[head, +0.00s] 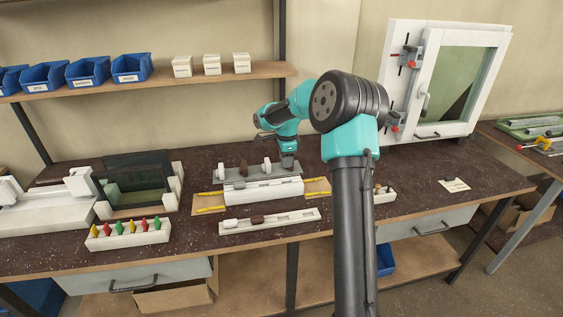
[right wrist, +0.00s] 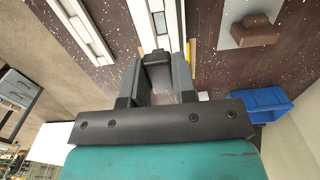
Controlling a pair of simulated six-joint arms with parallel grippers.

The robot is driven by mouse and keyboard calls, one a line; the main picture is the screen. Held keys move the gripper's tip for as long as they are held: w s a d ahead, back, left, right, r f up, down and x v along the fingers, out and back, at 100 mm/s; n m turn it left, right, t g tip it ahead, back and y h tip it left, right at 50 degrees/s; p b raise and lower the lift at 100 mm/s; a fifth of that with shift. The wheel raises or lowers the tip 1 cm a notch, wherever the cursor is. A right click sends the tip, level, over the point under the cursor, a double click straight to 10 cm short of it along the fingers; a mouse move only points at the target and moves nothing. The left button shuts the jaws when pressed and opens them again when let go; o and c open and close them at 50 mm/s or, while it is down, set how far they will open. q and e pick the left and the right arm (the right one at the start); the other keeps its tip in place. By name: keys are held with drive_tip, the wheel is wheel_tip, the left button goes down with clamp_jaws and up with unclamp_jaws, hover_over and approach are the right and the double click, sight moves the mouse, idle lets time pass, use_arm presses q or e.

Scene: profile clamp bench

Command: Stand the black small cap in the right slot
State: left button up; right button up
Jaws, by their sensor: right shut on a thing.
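My right gripper (head: 288,164) hangs at the right end of the grey board (head: 232,178). In the right wrist view its fingers are shut on a small black piece (right wrist: 153,58), which looks like the black small cap. In the head view the piece is too small to make out. A long white slotted holder (head: 270,226) lies at the front. My left gripper is out of view.
A white profile (head: 262,190) with yellow strips beside it lies between the grey board and the holder. A rack of coloured pieces (head: 129,235) stands to the left. A small white block with pegs (head: 384,195) is at the right.

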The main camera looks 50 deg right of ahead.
sight(285, 183)
drive_tip(key=shift+f, duration=0.1)
drive_tip(key=shift+f, duration=3.1)
drive_tip(key=shift+f, duration=0.7)
drive_tip(key=o, duration=1)
drive_tip(key=shift+c, duration=0.2)
drive_tip(key=shift+r, duration=0.2)
drive_tip(key=shift+r, duration=3.9)
